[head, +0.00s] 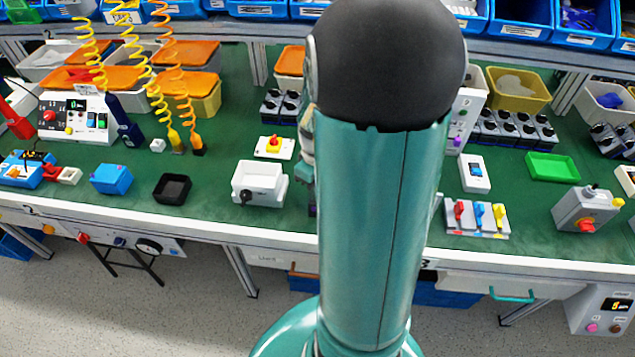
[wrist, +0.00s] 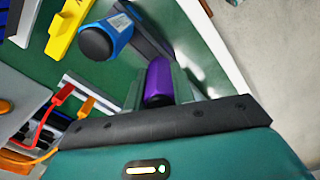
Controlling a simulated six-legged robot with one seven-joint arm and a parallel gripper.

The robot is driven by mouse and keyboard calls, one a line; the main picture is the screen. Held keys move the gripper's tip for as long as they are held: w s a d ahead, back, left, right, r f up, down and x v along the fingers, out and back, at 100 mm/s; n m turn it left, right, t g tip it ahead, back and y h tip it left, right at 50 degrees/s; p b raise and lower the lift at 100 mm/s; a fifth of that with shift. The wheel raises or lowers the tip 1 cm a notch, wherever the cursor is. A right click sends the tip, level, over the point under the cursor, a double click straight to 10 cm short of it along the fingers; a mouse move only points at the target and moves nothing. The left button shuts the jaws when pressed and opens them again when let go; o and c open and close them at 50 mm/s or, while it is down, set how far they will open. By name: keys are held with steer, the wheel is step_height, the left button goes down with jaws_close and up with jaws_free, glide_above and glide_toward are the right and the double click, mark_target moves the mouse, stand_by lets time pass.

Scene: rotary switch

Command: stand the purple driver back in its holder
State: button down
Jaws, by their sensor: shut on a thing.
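The purple driver (wrist: 158,84) shows end-on in the wrist view, between the two fingers of my gripper (wrist: 160,76), which is shut on it. Its lower end is hidden from the camera. A blue driver (wrist: 119,28) with a black end cap is just up and left of it. A dark grey bar (wrist: 150,35) runs beside the blue driver; it may be the holder, but I cannot tell. In the head view my arm covers the middle of the bench, and the holder cannot be made out there.
The bench's pale front edge (wrist: 215,50) is to the right. In the head view a white box (head: 259,182) and a coloured-lever block (head: 476,217) flank my arm.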

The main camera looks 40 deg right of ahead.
steer(key=shift+f, duration=0.25)
steer(key=shift+f, duration=0.35)
steer(key=c, duration=1.1)
jaws_free()
step_height(320, 180, up, 14)
steer(key=s+a+r+t, duration=0.1)
steer(key=a+r, duration=0.1)
steer(key=a, duration=0.5)
steer(key=s+a+r+m+t, duration=0.1)
steer(key=a+r+t, duration=0.1)
steer(key=a, duration=0.6)
steer(key=s+a+r+t, duration=0.2)
steer(key=a+r, duration=0.2)
steer(key=a, duration=0.3)
steer(key=shift+a, duration=0.3)
